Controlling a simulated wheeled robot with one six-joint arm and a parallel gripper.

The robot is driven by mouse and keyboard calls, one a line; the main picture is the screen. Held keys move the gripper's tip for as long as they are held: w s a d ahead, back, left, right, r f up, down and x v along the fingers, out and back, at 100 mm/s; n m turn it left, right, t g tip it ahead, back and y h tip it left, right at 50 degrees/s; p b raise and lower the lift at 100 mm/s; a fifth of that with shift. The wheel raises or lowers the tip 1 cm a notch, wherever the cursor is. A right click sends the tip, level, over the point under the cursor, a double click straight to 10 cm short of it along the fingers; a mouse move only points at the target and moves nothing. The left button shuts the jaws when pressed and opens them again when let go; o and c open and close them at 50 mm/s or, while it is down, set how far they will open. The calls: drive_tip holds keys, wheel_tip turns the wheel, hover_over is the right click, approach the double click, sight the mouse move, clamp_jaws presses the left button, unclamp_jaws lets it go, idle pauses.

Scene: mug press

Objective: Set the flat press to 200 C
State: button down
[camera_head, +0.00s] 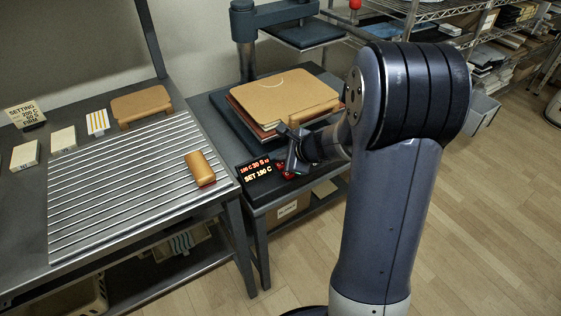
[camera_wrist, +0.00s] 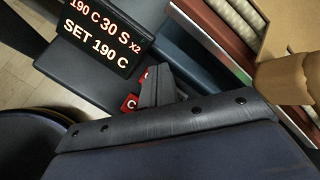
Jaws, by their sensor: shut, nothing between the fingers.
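The flat press (camera_head: 290,38) stands on the dark table, its upper plate raised over a stack of brown boards (camera_head: 275,98). Its display (camera_head: 258,171) reads "190 C 30 S x2" and "SET 190 C"; the wrist view shows the same display (camera_wrist: 95,38) more clearly. Red buttons (camera_wrist: 131,103) sit just beside the display, partly hidden by my fingers. My gripper (camera_head: 287,160) is shut and empty, with its fingertips at the buttons; in the wrist view the fingertips (camera_wrist: 152,72) lie over or between them. Whether they touch a button I cannot tell.
A setting card (camera_head: 24,115) reading "200 C" and "FIRM" stands at the far left. A ribbed metal rack (camera_head: 120,180) carries a tan roller-like piece (camera_head: 200,169). Wire shelves (camera_head: 480,40) stand behind my arm. The wooden floor (camera_head: 490,220) at right is clear.

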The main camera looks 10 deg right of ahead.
drive_tip(key=shift+r, duration=0.1)
wheel_tip(320, 180, up, 5)
drive_tip(key=p, duration=0.4)
idle(0.3)
idle(3.3)
wheel_tip(320, 180, up, 4)
drive_tip(key=p, duration=0.5)
drive_tip(key=shift+f, duration=0.2)
wheel_tip(320, 180, down, 9)
drive_tip(key=b, duration=0.7)
drive_tip(key=shift+r+b, duration=0.1)
drive_tip(key=shift+b, duration=0.2)
idle(1.3)
